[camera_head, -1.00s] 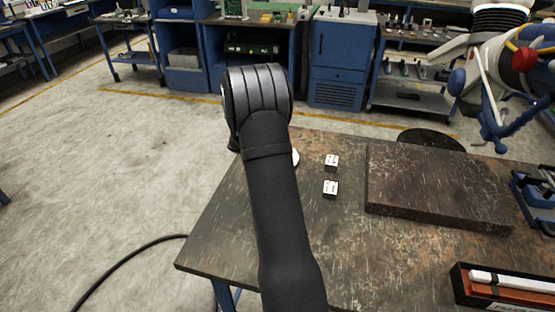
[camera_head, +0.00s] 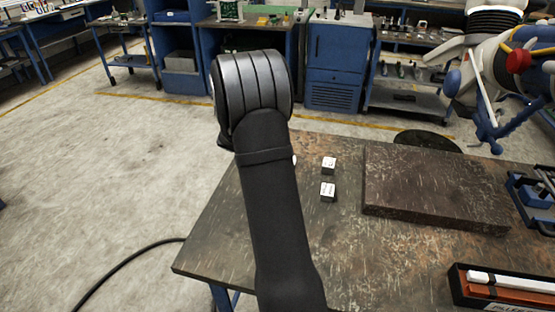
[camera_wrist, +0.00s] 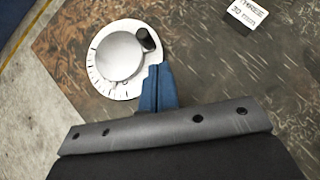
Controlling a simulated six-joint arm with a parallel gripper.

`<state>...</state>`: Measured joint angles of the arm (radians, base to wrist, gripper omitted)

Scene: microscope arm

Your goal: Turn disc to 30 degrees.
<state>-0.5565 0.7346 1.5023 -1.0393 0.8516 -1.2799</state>
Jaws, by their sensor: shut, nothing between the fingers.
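The disc (camera_wrist: 121,54) is a round grey plate on a white dial with dark tick marks, in the upper left of the wrist view. A black knob (camera_wrist: 147,40) stands near its upper right edge. My gripper (camera_wrist: 159,74) is shut and empty; its blue fingers point at the dial's lower right edge, just below the knob in the picture. I cannot tell whether the fingers touch the dial or hover over it. In the head view only a sliver of the white dial (camera_head: 294,160) shows beside my arm, and the gripper is hidden. The tick values are too small to read.
Two small labelled cubes (camera_head: 328,165) (camera_head: 327,191) stand right of the dial; one labelled cube also shows in the wrist view (camera_wrist: 246,15). A dark slab (camera_head: 435,190) lies farther right. An open box with rods (camera_head: 505,285) sits front right. The table's left edge is close to the dial.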

